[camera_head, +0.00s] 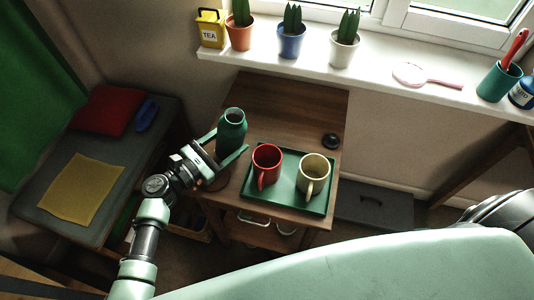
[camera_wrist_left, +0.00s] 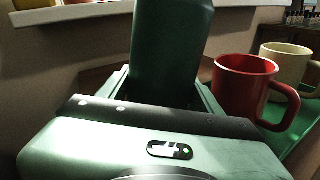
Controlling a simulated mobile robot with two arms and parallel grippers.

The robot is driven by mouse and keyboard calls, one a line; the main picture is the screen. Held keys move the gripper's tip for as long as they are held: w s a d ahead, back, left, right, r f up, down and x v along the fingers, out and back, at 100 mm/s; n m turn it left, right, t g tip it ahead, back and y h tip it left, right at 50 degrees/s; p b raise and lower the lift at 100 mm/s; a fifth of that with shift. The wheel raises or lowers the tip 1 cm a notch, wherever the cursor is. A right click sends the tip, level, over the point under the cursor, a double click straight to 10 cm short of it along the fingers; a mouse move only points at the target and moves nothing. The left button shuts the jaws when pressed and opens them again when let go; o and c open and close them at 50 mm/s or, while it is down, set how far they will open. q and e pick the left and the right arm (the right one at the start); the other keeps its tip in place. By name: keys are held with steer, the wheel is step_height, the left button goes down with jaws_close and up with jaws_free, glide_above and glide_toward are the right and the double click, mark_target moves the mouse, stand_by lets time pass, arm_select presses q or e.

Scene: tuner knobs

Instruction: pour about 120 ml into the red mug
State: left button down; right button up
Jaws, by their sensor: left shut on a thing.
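My left gripper (camera_head: 220,155) is shut on a dark green bottle (camera_head: 231,129), which looks upright at the left side of the wooden table. The bottle also shows between the fingers in the left wrist view (camera_wrist_left: 172,50), its top cut off there. The red mug (camera_head: 266,165) stands on a green tray (camera_head: 285,206), right of the bottle and apart from it, its handle toward the front. The mug also shows in the left wrist view (camera_wrist_left: 240,88). I cannot see the liquid level in the mug or bottle. My right gripper is not in view.
A cream mug (camera_head: 312,172) stands on the tray right of the red mug. A black round object (camera_head: 330,141) lies behind the tray on the wooden table (camera_head: 290,100). Potted cacti (camera_head: 290,36) line the windowsill. The table's back is clear.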

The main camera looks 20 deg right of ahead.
mark_target(221, 125)
arm_select(q)
steer(key=shift+w+r+m, duration=0.15)
steer(key=shift+r+m, duration=0.15)
steer(key=shift+m, duration=0.3)
steer(key=m+y, duration=0.1)
steer(key=m, duration=0.1)
steer(key=shift+m+p, duration=0.3)
steer(key=shift+p, duration=0.05)
steer(key=shift+w+a+f+m+y, duration=0.2)
steer(key=shift+a+m+y, duration=0.1)
steer(key=shift+m, duration=0.5)
steer(key=shift+w+a+r+m+t+y+p, duration=0.15)
steer(key=shift+w+r+m+t+p, duration=0.05)
steer(key=shift+r+m+p, duration=0.2)
steer(key=shift+w+a+r+m+t+y+p, duration=0.2)
steer(key=shift+r+m+p, duration=0.1)
steer(key=shift+r+m, duration=0.1)
steer(key=shift+w+a+m, duration=0.15)
steer(key=shift+m, duration=0.35)
steer(key=shift+w+r+y+p, duration=0.1)
steer(key=shift+r+y+p, duration=0.2)
steer(key=shift+p, duration=0.1)
steer(key=shift+w+a+r+m+p, duration=0.1)
steer(key=shift+a+r+m+p, duration=0.05)
steer(key=shift+r+m+p, duration=0.75)
steer(key=shift+r+t+p, duration=0.1)
steer(key=shift+t+p, duration=0.2)
steer(key=shift+p, duration=0.1)
